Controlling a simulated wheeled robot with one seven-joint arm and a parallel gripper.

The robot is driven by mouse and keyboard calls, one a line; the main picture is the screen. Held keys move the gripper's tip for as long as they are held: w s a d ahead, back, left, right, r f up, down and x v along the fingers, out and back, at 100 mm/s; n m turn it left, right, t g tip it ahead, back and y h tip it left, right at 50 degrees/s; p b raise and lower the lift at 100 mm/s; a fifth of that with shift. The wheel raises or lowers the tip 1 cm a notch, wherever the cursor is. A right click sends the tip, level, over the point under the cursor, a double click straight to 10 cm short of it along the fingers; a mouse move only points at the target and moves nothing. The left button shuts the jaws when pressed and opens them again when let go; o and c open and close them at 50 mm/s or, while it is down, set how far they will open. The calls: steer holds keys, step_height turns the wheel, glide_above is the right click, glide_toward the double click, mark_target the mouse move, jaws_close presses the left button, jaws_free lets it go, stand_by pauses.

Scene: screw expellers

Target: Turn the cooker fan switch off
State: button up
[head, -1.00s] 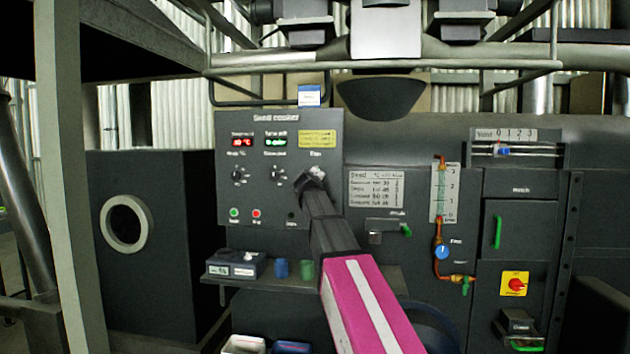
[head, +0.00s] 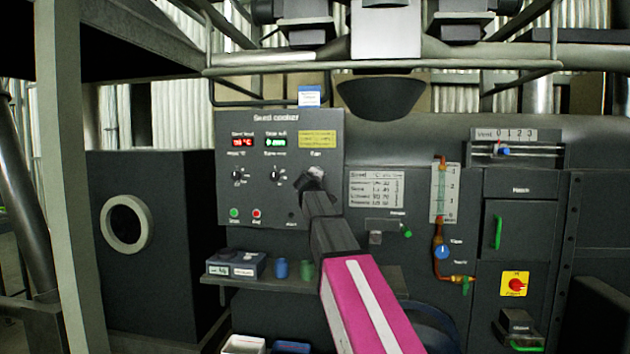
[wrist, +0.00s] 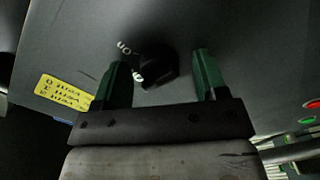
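The dark seed cooker panel (head: 245,125) carries a Fan label (head: 316,154) at its right side. My gripper (head: 312,180) is just below that label and hides the switch there. In the wrist view the fan switch, a black rotary knob (wrist: 156,68), shows between the two green fingers of my gripper (wrist: 160,62). The fingers are spread apart, one on each side of the knob, with a visible gap to it on both sides. White position marks sit beside the knob, partly hidden. I cannot read which position it points to.
Two other knobs (head: 238,174) (head: 276,174), a green button (head: 234,213) and a red button (head: 257,213) are on the same panel. A shelf (head: 300,285) with small boxes and cups juts out below. A valve lever (head: 385,226) is to the right.

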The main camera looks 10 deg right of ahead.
steer(key=v, duration=1)
steer(key=shift+s, duration=0.4)
steer(key=shift+s+a, duration=0.1)
steer(key=shift+a, duration=0.05)
